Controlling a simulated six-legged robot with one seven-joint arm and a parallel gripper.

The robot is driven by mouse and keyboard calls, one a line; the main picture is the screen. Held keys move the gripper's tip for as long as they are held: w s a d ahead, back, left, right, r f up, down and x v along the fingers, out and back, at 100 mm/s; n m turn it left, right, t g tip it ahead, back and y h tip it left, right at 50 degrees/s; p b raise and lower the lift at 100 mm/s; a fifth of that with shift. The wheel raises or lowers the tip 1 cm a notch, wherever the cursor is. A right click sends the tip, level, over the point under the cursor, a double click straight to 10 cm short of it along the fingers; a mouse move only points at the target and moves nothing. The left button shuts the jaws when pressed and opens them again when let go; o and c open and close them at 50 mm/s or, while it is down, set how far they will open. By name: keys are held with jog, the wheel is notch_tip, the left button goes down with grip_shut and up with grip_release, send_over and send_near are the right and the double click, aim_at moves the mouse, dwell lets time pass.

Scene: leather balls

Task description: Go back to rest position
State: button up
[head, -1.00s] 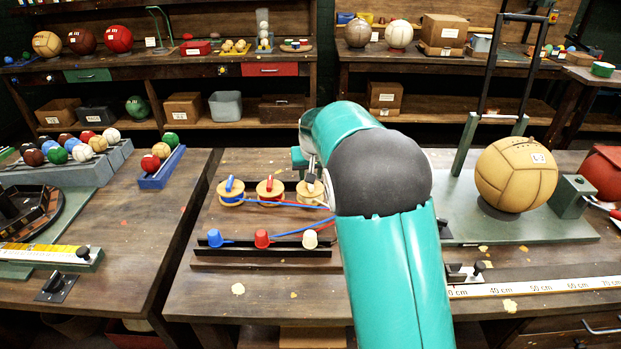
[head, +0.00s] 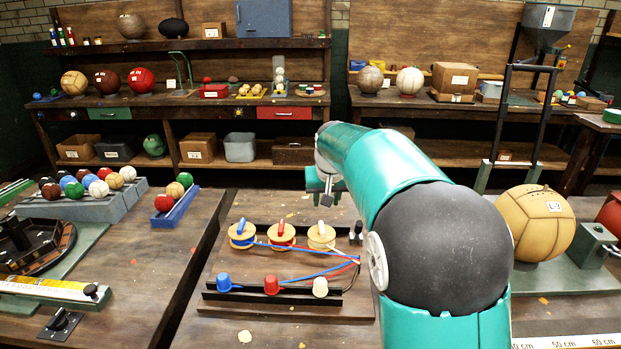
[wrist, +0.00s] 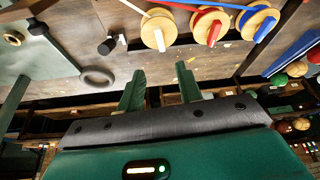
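My gripper (wrist: 160,84) shows in the wrist view with its two green fingers apart and nothing between them. In the head view my teal arm reaches forward over the table, and my gripper (head: 325,190) is partly visible behind the spool board (head: 222,308). The board carries a blue-pegged spool (head: 242,240), a red-pegged spool (head: 282,238) and a white-pegged spool (head: 321,238). Blue and red cords run from the spools toward the right. Blue, red and white (head: 320,287) caps stand along the front rail.
A tan ball (head: 535,222) sits on a green stand at right, beside a tall dark frame. A ball rack (head: 90,205) and blue tray (head: 176,208) stand at left. Shelves with balls and boxes line the back. A grey ring (wrist: 97,76) lies on the table in the wrist view.

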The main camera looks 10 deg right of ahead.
jog(key=s+r, duration=0.3)
jog(key=s, duration=1.1)
jog(key=s+r, duration=0.2)
jog(key=s, duration=1.2)
jog(key=s+f+t, duration=0.1)
jog(key=s+f, duration=0.2)
jog(key=s, duration=0.5)
jog(key=shift+s+d+f+n, duration=0.2)
jog(key=shift+s+d+n, duration=0.1)
jog(key=shift+d, duration=0.05)
